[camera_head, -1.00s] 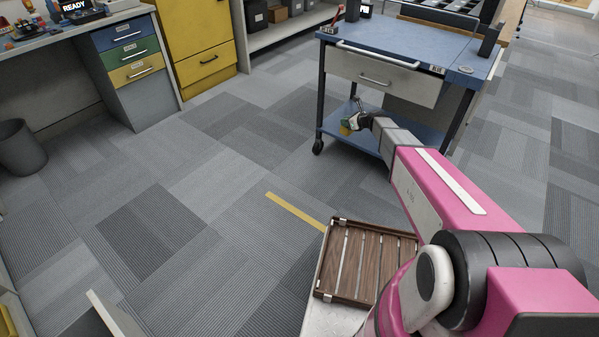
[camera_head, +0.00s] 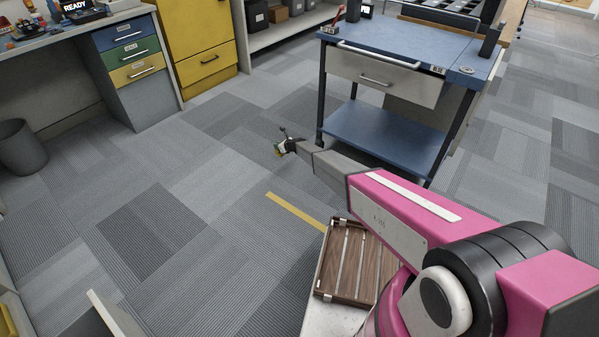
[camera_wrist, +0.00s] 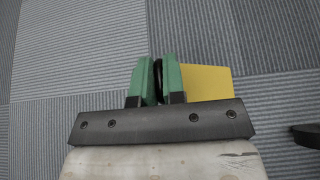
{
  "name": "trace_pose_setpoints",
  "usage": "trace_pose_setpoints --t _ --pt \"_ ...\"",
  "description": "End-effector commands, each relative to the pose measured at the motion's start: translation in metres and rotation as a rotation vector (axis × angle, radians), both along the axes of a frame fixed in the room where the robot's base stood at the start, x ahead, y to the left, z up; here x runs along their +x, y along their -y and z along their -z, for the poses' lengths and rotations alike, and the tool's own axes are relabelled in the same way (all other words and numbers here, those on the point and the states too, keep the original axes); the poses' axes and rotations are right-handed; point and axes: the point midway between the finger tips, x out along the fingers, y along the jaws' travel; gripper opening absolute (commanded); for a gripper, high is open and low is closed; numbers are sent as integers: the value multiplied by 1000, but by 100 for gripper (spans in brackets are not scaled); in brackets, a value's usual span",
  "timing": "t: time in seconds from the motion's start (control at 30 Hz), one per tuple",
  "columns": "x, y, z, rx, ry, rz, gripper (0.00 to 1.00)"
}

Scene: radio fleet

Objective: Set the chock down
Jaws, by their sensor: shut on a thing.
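The chock is a yellow block (camera_wrist: 208,82). In the head view my gripper (camera_head: 279,150) is over open carpet, left of the blue cart. The fingers and wrist hide part of the chock. I cannot tell exactly how high it is above the floor.
The blue cart (camera_head: 385,133) with a drawer stands right of my gripper. A yellow floor strip (camera_head: 295,212) and a slatted wooden tray (camera_head: 345,262) are nearer. A grey bin (camera_head: 22,147) and a drawer unit (camera_head: 135,70) stand at the left. The carpet between is clear.

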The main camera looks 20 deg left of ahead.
Motion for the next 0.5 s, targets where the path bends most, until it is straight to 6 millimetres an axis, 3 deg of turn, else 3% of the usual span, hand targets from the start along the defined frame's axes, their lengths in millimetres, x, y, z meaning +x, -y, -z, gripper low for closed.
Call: trace_pose_setpoints --t 0.07,0.17,0.5 --pt "0 -5 7 0 0 -1 0" --pt "-3 3 14 0 0 0 0" --pt "-11 69 52 0 0 1 0"
